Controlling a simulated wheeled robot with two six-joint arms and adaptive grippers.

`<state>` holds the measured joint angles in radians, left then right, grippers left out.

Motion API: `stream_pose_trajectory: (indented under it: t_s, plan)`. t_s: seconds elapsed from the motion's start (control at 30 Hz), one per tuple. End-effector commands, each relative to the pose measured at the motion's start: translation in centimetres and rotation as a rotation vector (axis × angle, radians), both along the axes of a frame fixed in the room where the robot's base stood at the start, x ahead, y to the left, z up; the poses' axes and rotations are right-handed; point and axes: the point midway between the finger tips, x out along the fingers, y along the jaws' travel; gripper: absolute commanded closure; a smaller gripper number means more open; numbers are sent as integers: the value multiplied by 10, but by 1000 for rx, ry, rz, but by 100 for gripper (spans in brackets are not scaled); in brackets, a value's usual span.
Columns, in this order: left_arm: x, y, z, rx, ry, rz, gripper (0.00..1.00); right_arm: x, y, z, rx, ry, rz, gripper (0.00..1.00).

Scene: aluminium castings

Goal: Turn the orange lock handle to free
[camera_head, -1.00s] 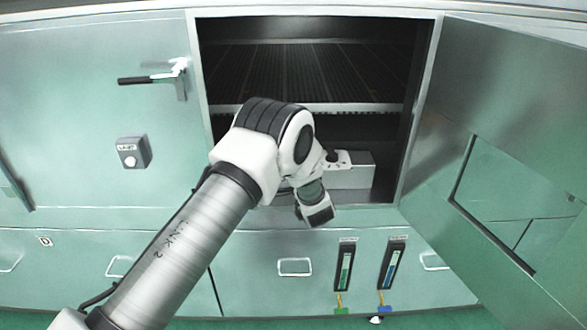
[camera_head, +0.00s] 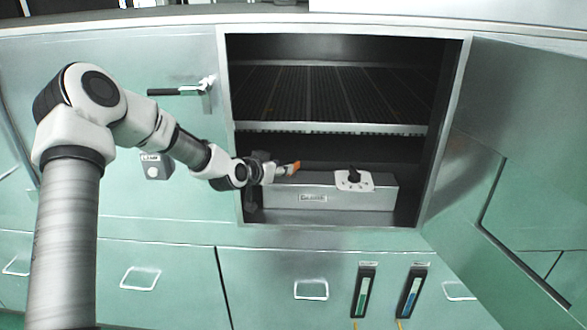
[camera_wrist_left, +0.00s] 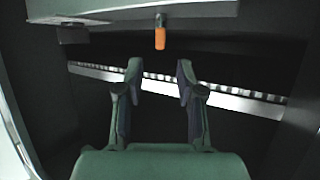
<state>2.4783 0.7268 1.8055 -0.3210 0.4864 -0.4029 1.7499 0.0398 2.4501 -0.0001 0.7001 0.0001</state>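The orange lock handle (camera_head: 294,167) shows at the left end of a grey metal box (camera_head: 330,199) in the open cabinet. In the left wrist view the orange handle (camera_wrist_left: 160,39) hangs from a short grey stem. My left gripper (camera_head: 280,171) reaches into the cabinet from the left, close to the handle. In the left wrist view the fingers of my left gripper (camera_wrist_left: 159,72) are apart with nothing between them. The handle lies past the fingertips, roughly centred between them in the picture. My right gripper is not in view.
A black knob on a white plate (camera_head: 354,180) sits on the box. A slatted shelf (camera_head: 330,128) runs above it. The cabinet door (camera_head: 510,150) stands open at the right. A closed door with a black handle (camera_head: 178,92) is at the left.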

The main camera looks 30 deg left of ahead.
Motion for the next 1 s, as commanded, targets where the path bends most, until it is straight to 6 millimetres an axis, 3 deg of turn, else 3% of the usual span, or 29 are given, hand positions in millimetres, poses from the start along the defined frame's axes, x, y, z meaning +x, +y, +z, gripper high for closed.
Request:
stream_pose_trajectory:
  t_s: [0.4,0.73,0.77,0.83,0.87,1.0]
  plan:
    - [61,3,-25,4,2,-2,62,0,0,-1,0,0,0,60]
    - [71,3,-29,-1,0,-1,62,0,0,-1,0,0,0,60]
    - [71,3,-29,-1,0,-1,70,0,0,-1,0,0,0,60]
    - [71,3,-29,-1,0,-1,94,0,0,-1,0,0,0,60]
    - [71,3,-29,-1,0,-1,100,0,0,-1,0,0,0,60]
    - [71,3,-29,-1,0,-1,100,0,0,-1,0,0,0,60]
